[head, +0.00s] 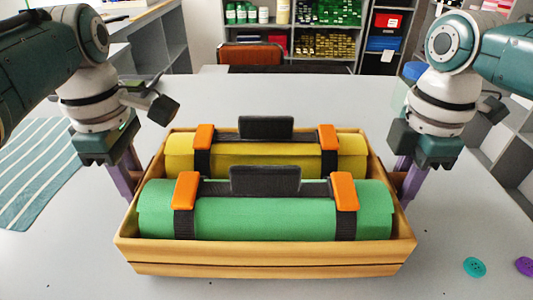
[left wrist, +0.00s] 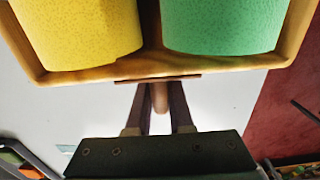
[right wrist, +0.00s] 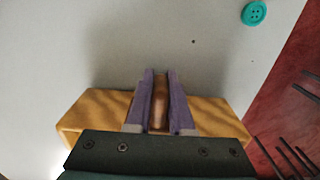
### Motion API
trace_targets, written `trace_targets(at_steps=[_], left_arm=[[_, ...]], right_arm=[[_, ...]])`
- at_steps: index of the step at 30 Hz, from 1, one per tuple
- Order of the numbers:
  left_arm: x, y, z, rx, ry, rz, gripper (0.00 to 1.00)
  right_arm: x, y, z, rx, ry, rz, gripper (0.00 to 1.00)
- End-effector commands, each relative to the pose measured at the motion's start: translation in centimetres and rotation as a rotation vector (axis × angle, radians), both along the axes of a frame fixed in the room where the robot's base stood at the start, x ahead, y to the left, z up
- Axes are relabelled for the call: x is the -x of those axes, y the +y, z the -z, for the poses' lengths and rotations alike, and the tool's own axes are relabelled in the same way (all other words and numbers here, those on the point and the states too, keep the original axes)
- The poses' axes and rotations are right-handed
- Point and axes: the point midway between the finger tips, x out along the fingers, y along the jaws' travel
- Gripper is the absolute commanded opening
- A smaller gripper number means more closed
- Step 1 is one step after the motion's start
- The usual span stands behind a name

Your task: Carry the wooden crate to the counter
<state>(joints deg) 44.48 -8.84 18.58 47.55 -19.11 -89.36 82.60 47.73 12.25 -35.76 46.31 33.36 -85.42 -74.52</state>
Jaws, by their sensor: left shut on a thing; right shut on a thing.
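The wooden crate (head: 265,258) is in the middle of the head view, long side towards me. It holds a yellow roll (head: 265,148) behind a green roll (head: 265,217), each with black straps, orange clips and a black handle. My left gripper (head: 128,188) is shut on the crate's left end handle; the left wrist view shows the fingers (left wrist: 160,98) around a wooden grip below the crate rim. My right gripper (head: 405,182) is shut on the right end handle, seen between the purple fingers (right wrist: 159,88). I cannot tell whether the crate's base touches the grey tabletop (head: 300,95).
A striped cloth (head: 38,165) lies on the left of the tabletop. A teal button (head: 474,267) and a purple button (head: 524,266) lie at the front right. An orange-backed chair (head: 252,55) and stocked shelves (head: 325,30) stand behind. The tabletop behind the crate is clear.

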Motion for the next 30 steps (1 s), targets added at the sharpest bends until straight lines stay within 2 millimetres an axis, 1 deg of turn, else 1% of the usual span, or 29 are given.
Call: trace_targets(at_steps=[1,3,4,9,11,12,19,23,26,30], left_arm=[[-0.1,0.0,0.7,0.0,-0.002,0.0,0.0],[-0.1,0.0,1.2,0.0,-0.002,0.0,0.0],[0.0,0.0,1.0,0.0,0.0,0.0,0.22],[0.0,0.0,0.8,0.0,0.0,0.0,0.41],[0.0,0.0,0.8,0.0,0.0,0.0,0.48],[0.0,0.0,0.8,0.0,0.0,0.0,0.5],[0.0,0.0,0.7,0.0,0.0,0.0,0.5],[-0.1,0.0,-0.2,-0.001,-0.003,0.0,0.5],[-0.2,0.0,-1.7,0.0,-0.006,-0.001,0.5],[-0.2,0.0,-5.0,0.001,-0.008,-0.001,0.5]], right_arm=[[-0.1,0.0,0.7,-0.001,-0.002,-0.001,0.0],[-0.1,0.0,1.2,-0.001,-0.002,-0.001,0.0],[0.0,0.0,1.0,0.0,-0.001,0.0,0.22],[0.0,0.0,0.8,0.0,0.0,0.0,0.41],[0.0,0.0,0.8,0.0,0.0,0.0,0.48],[0.0,0.0,0.8,0.0,0.0,0.0,0.5],[0.0,0.0,0.8,0.0,0.0,0.0,0.5],[0.0,0.0,0.8,0.0,0.0,0.0,0.5],[0.0,0.0,0.8,0.0,0.0,0.0,0.5],[0.0,0.0,0.8,0.0,0.0,0.0,0.5]])
